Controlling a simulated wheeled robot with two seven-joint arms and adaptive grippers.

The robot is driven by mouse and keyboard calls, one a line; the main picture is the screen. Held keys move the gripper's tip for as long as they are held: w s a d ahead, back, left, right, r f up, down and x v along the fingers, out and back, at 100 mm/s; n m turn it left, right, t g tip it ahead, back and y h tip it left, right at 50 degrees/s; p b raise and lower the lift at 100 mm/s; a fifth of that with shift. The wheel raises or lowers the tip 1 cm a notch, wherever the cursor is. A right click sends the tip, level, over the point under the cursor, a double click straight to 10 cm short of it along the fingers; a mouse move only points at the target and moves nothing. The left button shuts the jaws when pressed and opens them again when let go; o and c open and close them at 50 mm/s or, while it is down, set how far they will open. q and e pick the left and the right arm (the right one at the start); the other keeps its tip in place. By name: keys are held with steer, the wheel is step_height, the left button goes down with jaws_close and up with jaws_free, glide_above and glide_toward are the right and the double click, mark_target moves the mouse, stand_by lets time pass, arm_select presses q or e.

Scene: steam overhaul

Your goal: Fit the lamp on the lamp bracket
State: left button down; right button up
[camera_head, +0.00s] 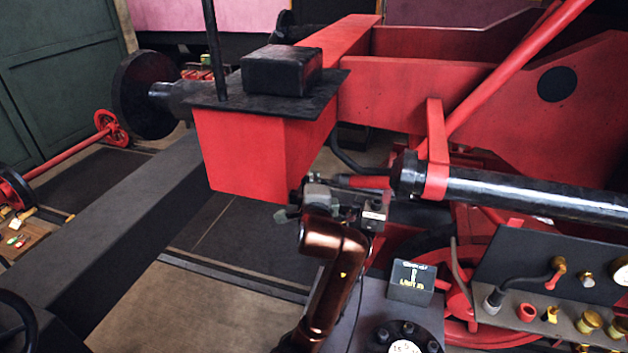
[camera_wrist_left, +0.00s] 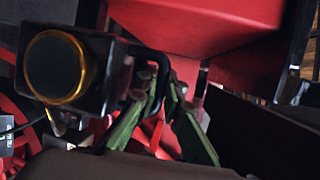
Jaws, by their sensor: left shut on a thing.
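The lamp (camera_wrist_left: 92,88) is a black box with a gold-rimmed round lens, at the left of the left wrist view. A dark curved handle leads from it towards the green fingers of my left gripper (camera_wrist_left: 163,88), which are shut on it. In the head view my left gripper (camera_head: 292,212) is beside the lower edge of a red box-shaped part. I cannot make out the lamp there. I cannot tell the lamp bracket apart in either view. My right gripper is not in view.
The red box (camera_head: 245,150) carries a black plate with a black block (camera_head: 283,70) and an upright rod. A black cylinder (camera_head: 530,195) lies to the right. A small sign (camera_head: 412,281) and a fittings panel (camera_head: 545,262) stand at lower right. Open floor (camera_head: 190,305) shows at lower left.

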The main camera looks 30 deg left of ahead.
arm_select(q)
steer(key=c, duration=2)
jaws_free()
